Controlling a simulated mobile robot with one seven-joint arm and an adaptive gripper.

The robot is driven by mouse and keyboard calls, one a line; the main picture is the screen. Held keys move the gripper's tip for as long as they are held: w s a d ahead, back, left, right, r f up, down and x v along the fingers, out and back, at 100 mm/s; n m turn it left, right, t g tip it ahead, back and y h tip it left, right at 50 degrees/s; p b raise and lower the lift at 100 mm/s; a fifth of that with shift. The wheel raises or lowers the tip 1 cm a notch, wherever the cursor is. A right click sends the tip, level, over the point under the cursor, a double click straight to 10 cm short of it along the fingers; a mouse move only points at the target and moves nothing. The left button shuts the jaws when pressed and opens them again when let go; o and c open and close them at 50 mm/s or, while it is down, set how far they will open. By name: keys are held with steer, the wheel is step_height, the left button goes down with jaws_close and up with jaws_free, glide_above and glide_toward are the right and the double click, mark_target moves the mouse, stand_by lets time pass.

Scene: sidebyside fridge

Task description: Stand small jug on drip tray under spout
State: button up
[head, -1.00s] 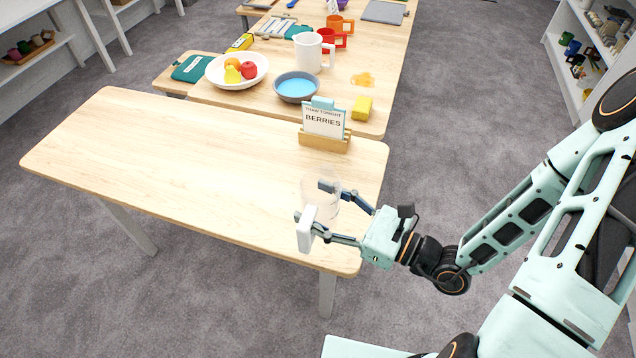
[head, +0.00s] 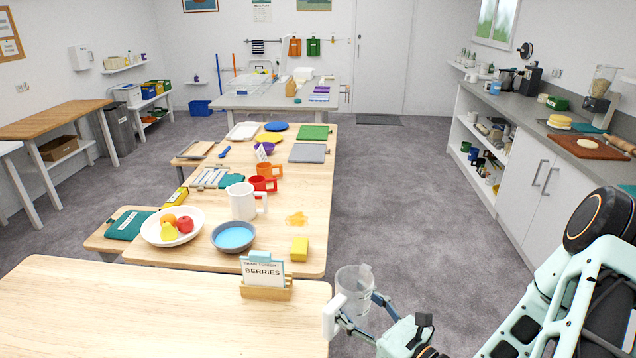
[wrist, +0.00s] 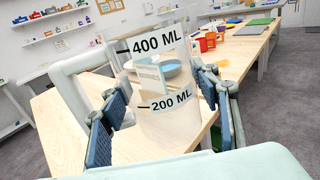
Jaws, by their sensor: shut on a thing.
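A clear jug (head: 354,283) with a white handle (head: 333,317) is held in my gripper (head: 362,312), low in the head view by the near table's right end. In the wrist view the jug (wrist: 172,110) shows 400 ML and 200 ML marks and looks upright and empty. My gripper's pads (wrist: 160,112) are shut on its two sides, with the handle at the left. A black machine (head: 533,82) stands on the far right counter. A dispenser with a clear hopper (head: 604,82) stands nearer on it. I cannot make out a drip tray or a spout for certain.
The near table (head: 130,310) carries a BERRIES card holder (head: 265,290). Clear floor (head: 400,190) lies between the tables and the right counter (head: 560,140).

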steer(key=w+d+r+m+t+h, duration=0.1)
steer(key=w+d+t+h, duration=0.1)
steer(key=d, duration=0.4)
steer(key=shift+w+r+m, duration=0.3)
steer(key=shift+w+m, duration=0.05)
steer(key=shift+m, duration=0.05)
